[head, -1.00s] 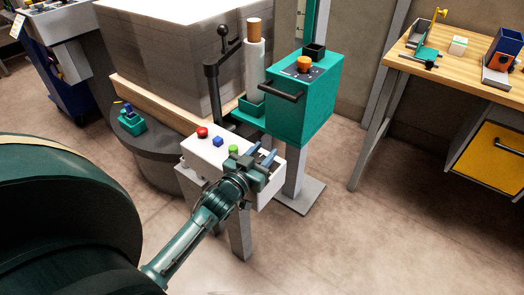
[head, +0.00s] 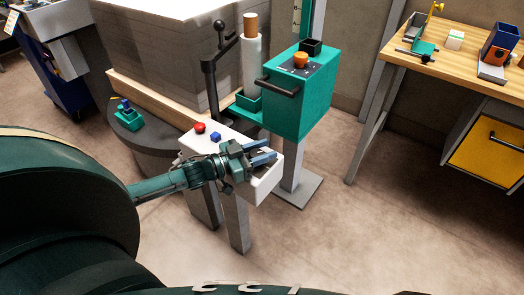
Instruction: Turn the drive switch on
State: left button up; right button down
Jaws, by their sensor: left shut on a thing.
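The white control box (head: 190,150) stands on grey legs in the middle of the head view. On its top are a red button (head: 200,127) and a blue button (head: 215,137). My left gripper (head: 268,157) is over the right end of the box, with its two blue-grey fingers pointing right. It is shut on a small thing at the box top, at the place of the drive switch. The gripper hides the switch itself, so its position cannot be read. The green button is also hidden. My right gripper is not in view.
A green wrapping unit (head: 303,95) with a black handle and an orange knob stands just behind the box. A large wrapped stack (head: 165,55) on a pallet is behind left. A wooden workbench (head: 455,68) is at right. Floor is clear at lower right.

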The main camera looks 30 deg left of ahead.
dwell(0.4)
pick_arm(q)
jog(key=o, duration=1)
jog(key=shift+s, duration=0.1)
jog(key=p+v, duration=0.1)
jog(key=v, duration=1.2)
jog(key=shift+p, duration=0.3)
